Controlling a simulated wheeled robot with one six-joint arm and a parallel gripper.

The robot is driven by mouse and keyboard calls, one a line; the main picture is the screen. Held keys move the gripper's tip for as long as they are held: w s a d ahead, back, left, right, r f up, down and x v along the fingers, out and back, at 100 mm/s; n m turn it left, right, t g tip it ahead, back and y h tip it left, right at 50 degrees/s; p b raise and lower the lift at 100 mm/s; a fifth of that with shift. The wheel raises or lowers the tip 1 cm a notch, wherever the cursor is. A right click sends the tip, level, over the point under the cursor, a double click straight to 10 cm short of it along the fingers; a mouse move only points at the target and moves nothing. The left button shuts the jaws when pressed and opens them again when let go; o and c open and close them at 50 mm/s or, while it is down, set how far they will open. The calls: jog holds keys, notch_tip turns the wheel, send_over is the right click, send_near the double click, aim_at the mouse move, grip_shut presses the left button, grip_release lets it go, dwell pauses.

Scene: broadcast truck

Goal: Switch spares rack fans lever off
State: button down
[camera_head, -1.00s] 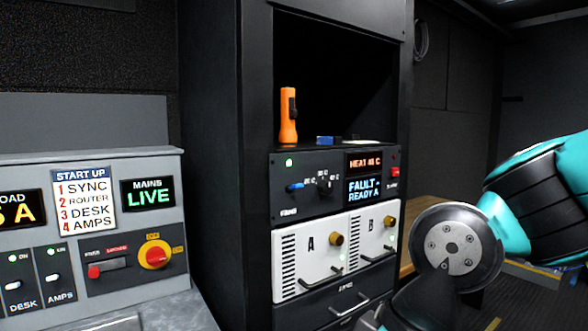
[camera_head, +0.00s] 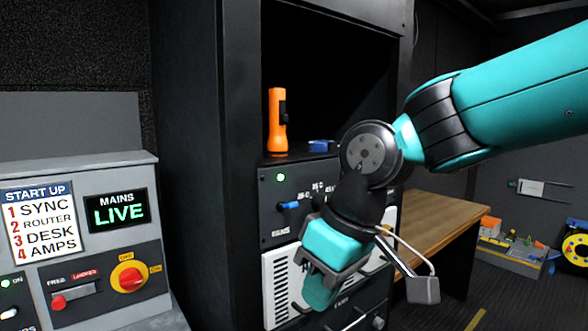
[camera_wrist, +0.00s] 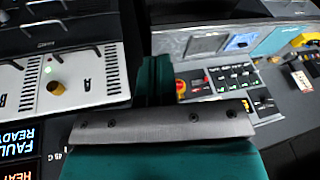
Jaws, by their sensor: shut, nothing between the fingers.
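The spares rack (camera_head: 270,250) stands in the middle of the head view. Its control panel has a small blue-tipped lever (camera_head: 288,206) at the left, above a small label that looks like FANS, with a green lamp (camera_head: 281,177) above it. My gripper (camera_head: 318,296) hangs in front of the rack's white module, below and right of the lever, pointing down and apart from it. Its fingers are shut and empty; they also show in the wrist view (camera_wrist: 155,75). My arm hides the panel's right side in the head view; part of the FAULT display (camera_wrist: 22,140) shows in the wrist view.
An orange torch (camera_head: 277,122) and a blue item (camera_head: 321,146) stand on the shelf above the panel. A grey console (camera_head: 80,240) with a MAINS LIVE display is at left. A wooden bench (camera_head: 440,225) stands behind my arm.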

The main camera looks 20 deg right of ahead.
jog(key=w+d+r+m+t+h+p, duration=0.1)
jog(key=w+d+r+p, duration=0.1)
jog(key=w+r, duration=0.6)
jog(key=w+d+r+m+t+p, duration=0.1)
jog(key=w+d+r+t+p, duration=0.1)
jog(key=w+r+p, duration=0.3)
jog(key=w+r, duration=0.4)
jog(key=r, duration=0.3)
jog(key=shift+d+m+h, duration=0.3)
jog(key=shift+d+h, duration=0.1)
jog(key=shift+w+f, duration=0.1)
jog(key=p, duration=0.4)
send_over(290, 202)
jog(key=s, duration=0.1)
notch_tip(290, 202, down, 9)
jog(key=shift+a+f, duration=0.1)
jog(key=shift+a, duration=0.05)
jog(key=shift+s+f, duration=0.25)
jog(key=shift+f, duration=0.3)
jog(key=shift+s+f, duration=0.25)
jog(key=shift+f, duration=0.25)
jog(key=shift+s+d+f+p, duration=0.1)
jog(key=shift+f+p, duration=0.1)
jog(key=shift+f, duration=0.15)
jog(key=shift+s+d+f+p, duration=0.1)
jog(key=shift+f+p, duration=0.05)
jog(key=shift+f, duration=0.2)
